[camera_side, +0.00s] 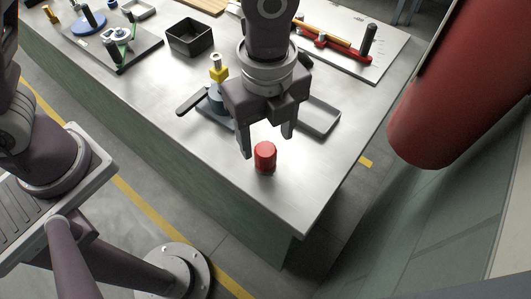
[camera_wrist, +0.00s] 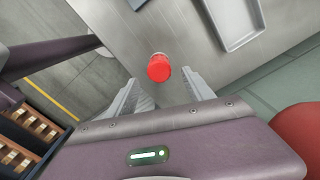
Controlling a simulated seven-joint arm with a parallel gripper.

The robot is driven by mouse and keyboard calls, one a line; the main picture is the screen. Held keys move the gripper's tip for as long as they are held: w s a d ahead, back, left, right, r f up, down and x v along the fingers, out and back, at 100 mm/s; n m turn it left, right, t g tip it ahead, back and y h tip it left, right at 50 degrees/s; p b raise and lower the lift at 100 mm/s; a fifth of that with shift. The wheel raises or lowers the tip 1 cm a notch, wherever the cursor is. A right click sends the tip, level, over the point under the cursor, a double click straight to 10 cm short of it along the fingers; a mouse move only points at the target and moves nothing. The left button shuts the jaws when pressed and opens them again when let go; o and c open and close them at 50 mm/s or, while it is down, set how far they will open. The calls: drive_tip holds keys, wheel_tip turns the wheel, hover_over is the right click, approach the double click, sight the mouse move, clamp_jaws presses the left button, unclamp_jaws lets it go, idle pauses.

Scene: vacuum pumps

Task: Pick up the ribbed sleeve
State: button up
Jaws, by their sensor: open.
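The ribbed sleeve (camera_side: 265,157) is a small red cylinder with ridged sides. It stands upright on the metal table near the front corner. My gripper (camera_side: 268,147) is open above it, with the fingers pointing down and apart. In the wrist view the sleeve (camera_wrist: 159,68) shows between and just beyond the two fingertips of my gripper (camera_wrist: 163,84). No contact between fingers and sleeve can be made out. Nothing is held.
A grey tray (camera_side: 319,118) lies behind my gripper on the metal table (camera_side: 287,203). A blue and yellow fixture with a dark handle (camera_side: 193,102) stands to the left. A black open box (camera_side: 189,39) is further back. The table edge is close to the sleeve.

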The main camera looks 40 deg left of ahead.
sight(265, 148)
drive_tip(key=f, duration=0.5)
drive_tip(key=shift+a+f, duration=0.1)
drive_tip(key=shift+a, duration=0.1)
clamp_jaws()
drive_tip(key=shift+w, duration=0.1)
drive_tip(key=r, duration=1)
drive_tip(key=shift+w+a+r, duration=0.1)
drive_tip(key=shift+w+a, duration=0.15)
drive_tip(key=w+a+r, duration=0.2)
drive_tip(key=a+r, duration=0.3)
drive_tip(key=a, duration=0.2)
drive_tip(key=w+a+r, duration=0.3)
drive_tip(key=a+r, duration=0.2)
drive_tip(key=a, duration=0.3)
drive_tip(key=shift+w+a+r, duration=0.2)
drive_tip(key=shift+a+r, duration=0.05)
drive_tip(key=shift+r, duration=0.15)
